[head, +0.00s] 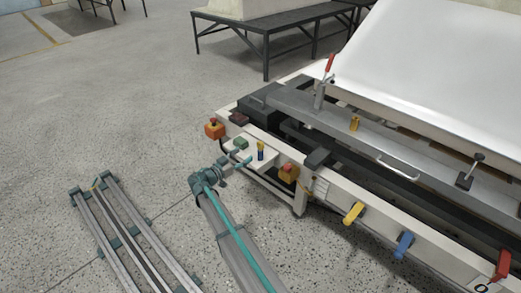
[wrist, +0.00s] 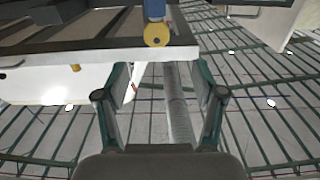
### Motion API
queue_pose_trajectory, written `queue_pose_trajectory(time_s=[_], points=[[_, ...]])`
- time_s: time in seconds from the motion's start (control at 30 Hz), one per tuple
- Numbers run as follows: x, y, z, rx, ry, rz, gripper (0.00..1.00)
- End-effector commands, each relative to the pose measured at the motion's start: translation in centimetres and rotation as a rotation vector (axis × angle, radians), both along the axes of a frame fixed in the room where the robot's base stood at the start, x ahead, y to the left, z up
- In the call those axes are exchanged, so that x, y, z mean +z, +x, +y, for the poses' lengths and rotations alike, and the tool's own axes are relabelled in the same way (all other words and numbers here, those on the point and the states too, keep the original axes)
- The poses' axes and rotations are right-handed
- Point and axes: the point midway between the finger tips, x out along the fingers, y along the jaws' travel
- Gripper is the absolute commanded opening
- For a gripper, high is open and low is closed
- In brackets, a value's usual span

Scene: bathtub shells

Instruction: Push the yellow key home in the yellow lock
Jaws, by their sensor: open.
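In the head view my gripper (head: 244,163) is just left of the piece, at about ledge height. I cannot tell which part is the yellow lock or how deep the key sits.
Yellow (head: 353,212), blue (head: 404,245) and red (head: 502,264) handles line the front.

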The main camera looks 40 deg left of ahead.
Motion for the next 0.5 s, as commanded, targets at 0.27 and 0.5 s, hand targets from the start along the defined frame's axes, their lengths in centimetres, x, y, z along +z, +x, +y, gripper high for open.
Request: queue_pose_trajectory(time_s=[0.27, 0.5], points=[[0.0, 3.2, -0.1, -0.001, 0.011, -0.006, 0.69], [0.1, 5.6, -0.4, 0.000, 0.010, -0.005, 0.69]])
